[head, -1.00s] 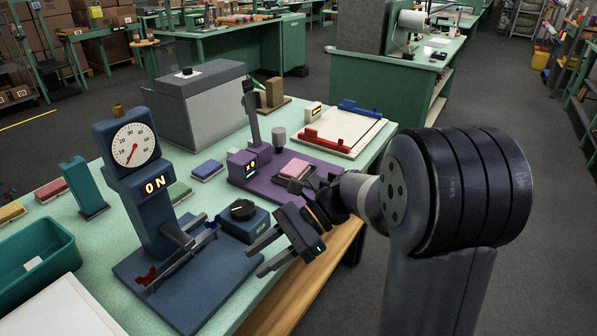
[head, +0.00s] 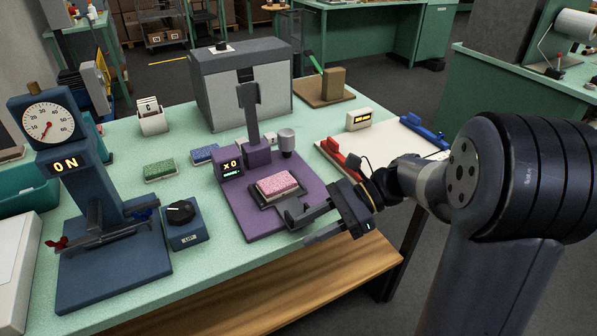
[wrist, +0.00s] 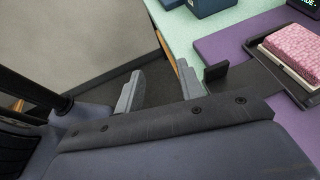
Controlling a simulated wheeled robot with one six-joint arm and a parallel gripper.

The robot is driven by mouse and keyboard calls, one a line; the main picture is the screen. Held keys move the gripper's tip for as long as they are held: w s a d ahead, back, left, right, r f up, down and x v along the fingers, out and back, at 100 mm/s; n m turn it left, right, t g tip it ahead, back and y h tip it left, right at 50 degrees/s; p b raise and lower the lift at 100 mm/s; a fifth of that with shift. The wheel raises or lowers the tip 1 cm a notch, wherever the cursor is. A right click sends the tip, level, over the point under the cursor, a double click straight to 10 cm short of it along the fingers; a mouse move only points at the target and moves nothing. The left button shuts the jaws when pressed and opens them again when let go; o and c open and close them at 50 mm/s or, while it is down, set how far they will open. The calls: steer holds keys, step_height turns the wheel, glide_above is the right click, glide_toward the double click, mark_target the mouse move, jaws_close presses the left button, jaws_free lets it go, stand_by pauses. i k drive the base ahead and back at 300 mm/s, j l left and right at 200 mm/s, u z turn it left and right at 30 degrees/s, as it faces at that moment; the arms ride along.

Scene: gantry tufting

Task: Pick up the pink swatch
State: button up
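The pink swatch (head: 278,184) lies on a small dark tray (head: 262,198) on the purple machine (head: 230,202), in the middle of the head view. It also shows at the upper right of the wrist view (wrist: 296,48). My gripper (head: 298,226) is to the right of the swatch and nearer the table's front edge. Its two fingers are apart with nothing between them. In the wrist view the fingers (wrist: 158,88) are apart over the table's edge and the floor, left of the swatch, not touching it.
A blue press with a dial (head: 95,245) stands at the left, with a knob box (head: 183,222) beside it. Green (head: 160,171) and blue (head: 205,154) swatches lie behind. A white board with red and blue clamps (head: 385,150) is at the right. A grey box (head: 242,88) stands at the back.

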mark_target(272, 188)
steer(key=i+l+u, duration=0.45)
steer(key=i+l, duration=0.3)
steer(key=i+u, duration=0.05)
steer(key=i, duration=0.05)
